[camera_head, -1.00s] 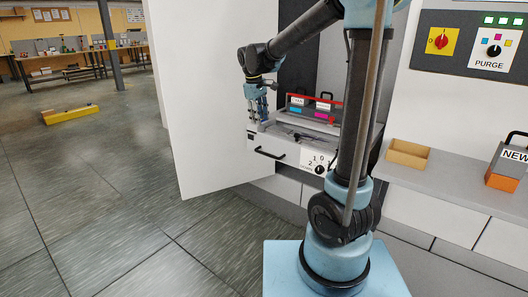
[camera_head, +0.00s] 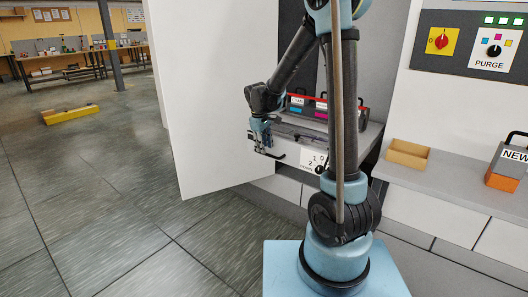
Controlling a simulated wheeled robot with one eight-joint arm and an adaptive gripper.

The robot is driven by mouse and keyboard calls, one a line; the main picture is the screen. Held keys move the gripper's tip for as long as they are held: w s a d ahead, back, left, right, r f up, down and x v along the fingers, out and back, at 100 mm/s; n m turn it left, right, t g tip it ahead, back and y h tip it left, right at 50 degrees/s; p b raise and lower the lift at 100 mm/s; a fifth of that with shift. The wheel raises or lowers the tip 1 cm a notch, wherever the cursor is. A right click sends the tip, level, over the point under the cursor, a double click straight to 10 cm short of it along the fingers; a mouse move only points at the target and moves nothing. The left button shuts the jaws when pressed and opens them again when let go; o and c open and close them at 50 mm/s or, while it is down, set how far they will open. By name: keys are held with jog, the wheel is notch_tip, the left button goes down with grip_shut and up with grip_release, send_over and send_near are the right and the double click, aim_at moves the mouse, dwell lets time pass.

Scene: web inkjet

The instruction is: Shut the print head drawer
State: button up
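The print head drawer (camera_head: 290,166) is pulled out of the cabinet, with its white front low and a dark bar handle (camera_head: 277,157) at its left part. A dial marked with numbers (camera_head: 316,162) sits on the right of the front, partly hidden by my arm. My gripper (camera_head: 264,145) points down in front of the drawer's left front, close to the handle. Whether it touches the handle, and how far its fingers are apart, is too small to tell.
A white cabinet door (camera_head: 215,100) stands open left of the drawer. On the right, a grey shelf (camera_head: 450,178) bears an open tan box (camera_head: 407,153) and a grey-orange unit marked NEW (camera_head: 507,165). A control panel (camera_head: 470,45) is above.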

jog(key=shift+w+d+f, duration=0.1)
jog(key=shift+w+f, duration=0.05)
jog(key=shift+f, duration=0.55)
jog(key=shift+w+d+f, duration=0.1)
jog(key=shift+f, duration=0.6)
grip_shut()
